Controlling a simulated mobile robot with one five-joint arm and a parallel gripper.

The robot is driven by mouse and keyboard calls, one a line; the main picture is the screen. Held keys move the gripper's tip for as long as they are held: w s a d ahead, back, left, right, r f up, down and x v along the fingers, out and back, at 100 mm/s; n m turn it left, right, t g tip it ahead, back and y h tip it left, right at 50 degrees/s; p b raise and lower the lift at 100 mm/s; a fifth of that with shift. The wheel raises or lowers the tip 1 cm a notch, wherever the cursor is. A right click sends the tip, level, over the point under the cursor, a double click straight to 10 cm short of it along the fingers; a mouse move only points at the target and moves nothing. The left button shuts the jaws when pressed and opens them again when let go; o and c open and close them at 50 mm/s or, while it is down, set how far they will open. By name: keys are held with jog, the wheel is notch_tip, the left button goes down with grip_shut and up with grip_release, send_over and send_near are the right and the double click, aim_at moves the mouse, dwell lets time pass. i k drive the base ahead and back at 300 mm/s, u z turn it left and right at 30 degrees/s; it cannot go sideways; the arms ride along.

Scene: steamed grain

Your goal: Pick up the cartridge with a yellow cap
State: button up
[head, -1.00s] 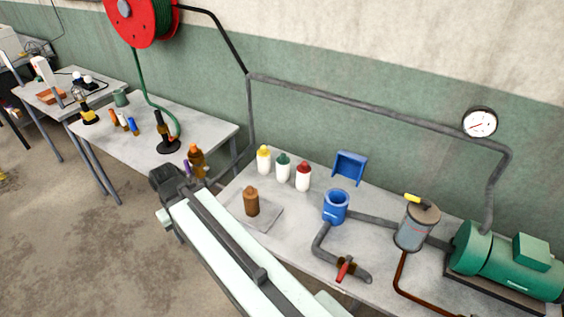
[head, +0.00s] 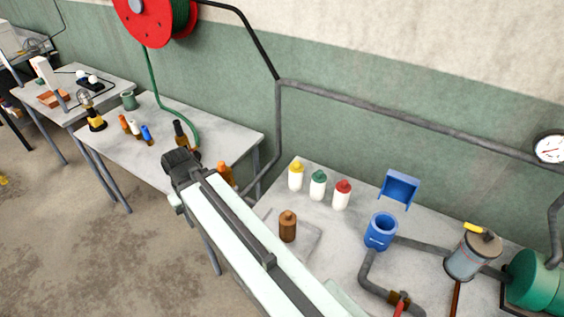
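The cartridge with a yellow cap (head: 295,178) is a white upright bottle. It stands at the left of a row of white cartridges at the back left of the near table (head: 340,238). Beside it stand a cartridge with a green cap (head: 318,187) and one with a red cap (head: 342,197). My gripper (head: 180,160) is the dark end of my arm, left of the cartridges and apart from them. It appears in front of the middle table. Its fingers are too small and dark to tell whether they are open or shut.
A brown bottle (head: 288,227) stands on a flat plate in front of the row. A blue open-topped cup (head: 381,232) and grey pipes are to the right. An orange item (head: 225,173) is partly hidden behind my arm. The middle table (head: 185,119) holds small bottles.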

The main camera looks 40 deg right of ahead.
aim_at(296, 169)
jog(key=i, duration=0.9)
jog(key=u, duration=0.05)
